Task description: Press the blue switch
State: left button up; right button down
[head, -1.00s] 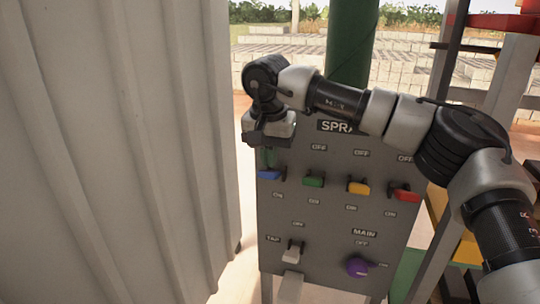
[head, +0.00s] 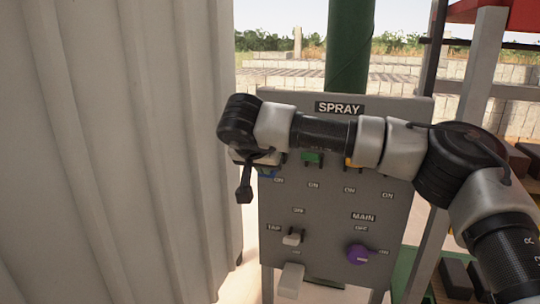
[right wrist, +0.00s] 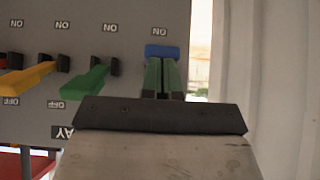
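The blue switch (head: 266,174) is at the left end of the switch row on the grey panel and sits lower than the green switch (head: 312,158), close to its ON label. In the right wrist view, which is upside down, the blue switch (right wrist: 162,51) is just past my right fingertips. My right gripper (right wrist: 162,78) has its two green-padded fingers together, at or against the switch. In the head view my right wrist partly hides the switch and fingers. My left gripper is not in view.
The panel (head: 335,225) also carries a yellow switch (right wrist: 28,78), a white TAP lever (head: 292,238) and a purple MAIN knob (head: 357,255). A corrugated wall (head: 120,150) stands close on the left. A green post (head: 350,45) rises behind.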

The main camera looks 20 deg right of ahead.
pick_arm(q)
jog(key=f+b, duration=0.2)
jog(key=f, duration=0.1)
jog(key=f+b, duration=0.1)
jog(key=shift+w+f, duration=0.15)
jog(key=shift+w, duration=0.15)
pick_arm(e)
jog(key=shift+t+h, duration=0.4)
jog(key=shift+t, duration=0.2)
notch_tip(320, 180, down, 4)
jog(key=shift+w+d, duration=0.15)
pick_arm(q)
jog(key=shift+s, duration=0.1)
pick_arm(e)
jog(key=shift+f, duration=0.1)
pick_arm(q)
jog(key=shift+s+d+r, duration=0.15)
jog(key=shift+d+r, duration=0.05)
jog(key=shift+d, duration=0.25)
pick_arm(e)
jog(key=v, duration=1.3)
jog(key=shift+s, duration=0.25)
jog(key=shift+a, duration=0.3)
